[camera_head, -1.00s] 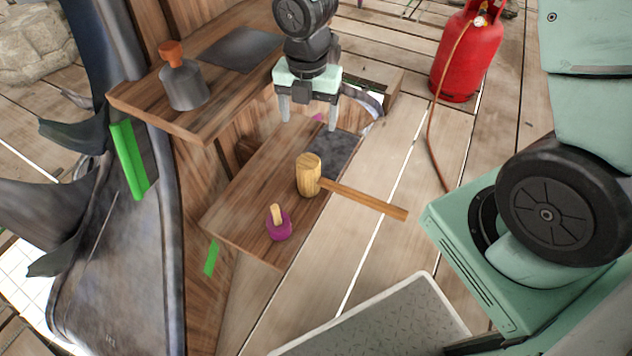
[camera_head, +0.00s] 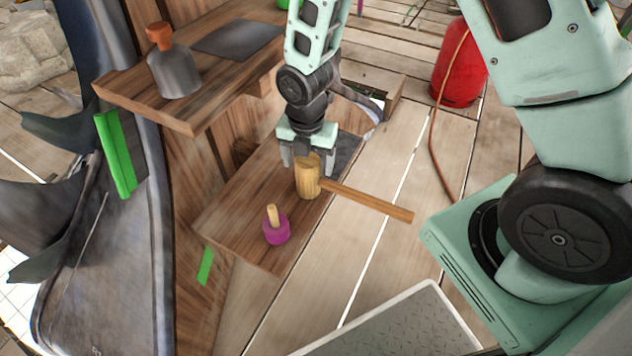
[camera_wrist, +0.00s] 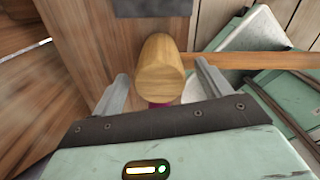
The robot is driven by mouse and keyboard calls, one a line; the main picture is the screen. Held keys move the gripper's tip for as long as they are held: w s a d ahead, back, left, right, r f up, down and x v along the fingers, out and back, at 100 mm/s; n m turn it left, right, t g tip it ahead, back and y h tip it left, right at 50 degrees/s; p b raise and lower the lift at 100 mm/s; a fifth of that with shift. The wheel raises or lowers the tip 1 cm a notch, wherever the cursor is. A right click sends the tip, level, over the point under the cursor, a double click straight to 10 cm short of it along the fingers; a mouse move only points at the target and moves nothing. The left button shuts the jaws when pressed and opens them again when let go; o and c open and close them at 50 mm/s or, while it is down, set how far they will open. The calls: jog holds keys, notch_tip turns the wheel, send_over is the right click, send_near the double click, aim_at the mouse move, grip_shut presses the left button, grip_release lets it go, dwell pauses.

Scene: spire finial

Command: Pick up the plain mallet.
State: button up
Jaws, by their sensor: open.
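The plain mallet has a light wooden head (camera_head: 307,182) standing on the lower wooden shelf, with its handle (camera_head: 370,202) sticking out to the right past the shelf edge. In the wrist view the mallet head (camera_wrist: 160,70) shows between the two fingers, and the handle runs off to the right. My gripper (camera_head: 307,168) is open and just behind and above the mallet head, its fingers pointing down on either side. From these views I cannot tell whether a finger touches the head.
A purple mallet-like tool (camera_head: 276,228) with a short wooden grip stands in front on the lower shelf (camera_head: 235,215). A grey tool with an orange knob (camera_head: 172,70) stands on the upper shelf (camera_head: 125,85). A red gas cylinder (camera_head: 458,65) stands behind on the right.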

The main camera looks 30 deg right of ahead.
jog(key=shift+f, duration=0.4)
jog(key=c, duration=1.2)
jog(key=shift+r, duration=0.1)
